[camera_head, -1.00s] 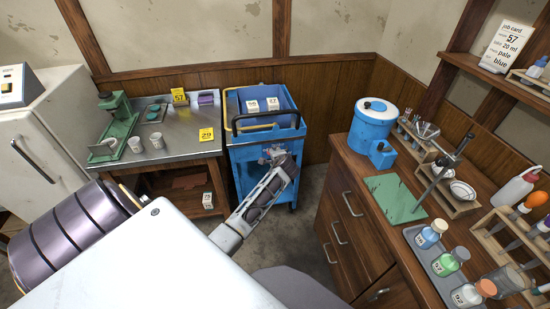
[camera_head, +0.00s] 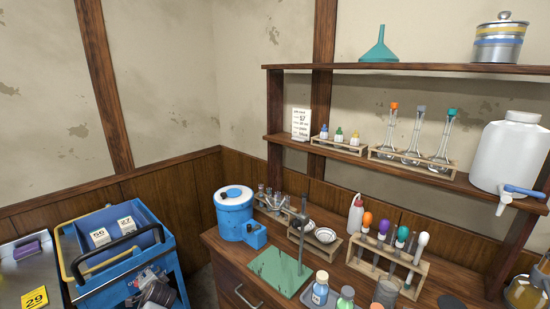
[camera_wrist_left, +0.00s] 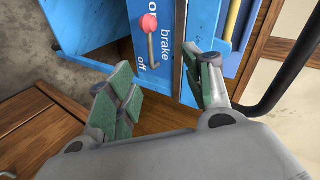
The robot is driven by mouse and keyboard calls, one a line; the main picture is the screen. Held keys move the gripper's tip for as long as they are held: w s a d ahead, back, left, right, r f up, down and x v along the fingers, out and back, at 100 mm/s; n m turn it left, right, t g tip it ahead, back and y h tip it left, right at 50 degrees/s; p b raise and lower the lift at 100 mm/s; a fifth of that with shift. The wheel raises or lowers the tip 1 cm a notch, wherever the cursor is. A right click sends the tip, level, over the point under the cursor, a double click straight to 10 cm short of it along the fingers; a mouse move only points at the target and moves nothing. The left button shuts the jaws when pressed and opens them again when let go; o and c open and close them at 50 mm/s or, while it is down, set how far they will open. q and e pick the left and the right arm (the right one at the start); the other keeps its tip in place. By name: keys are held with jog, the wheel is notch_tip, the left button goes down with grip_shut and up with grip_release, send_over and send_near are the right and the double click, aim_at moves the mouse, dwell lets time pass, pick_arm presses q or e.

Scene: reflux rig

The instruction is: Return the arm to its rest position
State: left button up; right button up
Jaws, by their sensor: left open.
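My left gripper (camera_head: 148,277) is low in the head view, in front of the blue cart (camera_head: 166,262). In the left wrist view its two green-padded fingers (camera_wrist_left: 160,87) are apart with nothing between them. Beyond the fingertips is a brake lever with a red knob (camera_wrist_left: 149,23) on the blue cart panel (camera_wrist_left: 200,25). The knob is at the "on" end of the label, and the fingers appear clear of it. My right gripper is not in view.
The cart's black handle (camera_head: 120,250) is close to my left gripper. A wooden bench (camera_head: 222,252) to the right holds a blue drum (camera_head: 234,218), a stand with a green base (camera_head: 277,271) and bottles. A metal table (camera_head: 12,283) is at the left.

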pick_arm(q)
jog(key=d+f+n+t+h, duration=0.15)
jog(key=d+f+h, duration=0.5)
jog(key=f, duration=0.85)
jog(key=s+d+f+n+g, duration=0.1)
jog(key=s+d+f, duration=0.2)
jog(key=s+f, duration=0.45)
jog(key=s+d+f+n+g, duration=0.1)
jog(key=s+d+f, duration=0.3)
jog(key=f, duration=0.7)
jog(key=s+d+f+g+h, duration=0.1)
jog(key=s+f+g, duration=0.1)
jog(key=s+f, duration=0.6)
jog(key=s+d+f+g, duration=0.15)
jog(key=s+f, duration=0.25)
jog(key=s, duration=0.8)
jog(key=s+d+f+g, duration=0.1)
jog(key=s+f, duration=0.1)
jog(key=s, duration=1)
jog(key=s+d+f+g, duration=0.1)
jog(key=s+f+g, duration=0.1)
jog(key=s, duration=1)
jog(key=shift+s+f, duration=0.35)
jog(key=shift+f, duration=0.4)
jog(key=shift+s+a, duration=0.1)
jog(key=shift+s, duration=0.05)
